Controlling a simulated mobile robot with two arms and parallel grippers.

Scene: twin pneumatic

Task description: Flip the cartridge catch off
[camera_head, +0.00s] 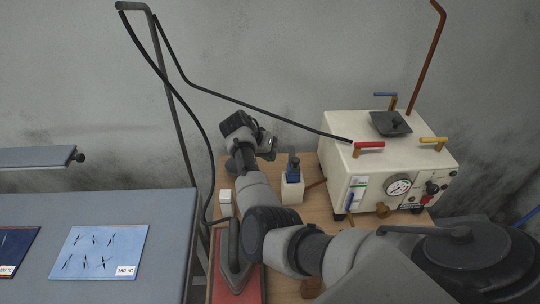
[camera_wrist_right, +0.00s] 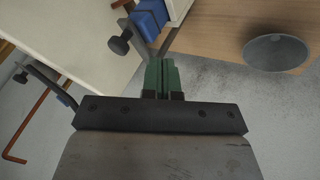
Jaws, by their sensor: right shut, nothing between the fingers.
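My right gripper (camera_head: 268,146) is beyond the white block (camera_head: 291,190), left of the cream machine. In the wrist view its green fingers (camera_wrist_right: 163,76) are shut with nothing between them. A dark blue piece (camera_head: 293,168) stands upright in the white block. In the wrist view a blue block (camera_wrist_right: 150,18) with a black knob (camera_wrist_right: 120,44) is just past the fingertips. A thin grey strip (camera_wrist_right: 140,48) runs close to the fingertips; I cannot tell if they touch it. I cannot identify the cartridge catch for certain. My left gripper is not in view.
The cream machine (camera_head: 350,135) with red, yellow and blue levers and a gauge (camera_head: 398,186) stands on the wooden table. A black hose (camera_head: 255,108) runs to it. A grey disc (camera_wrist_right: 275,52) shows in the wrist view.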

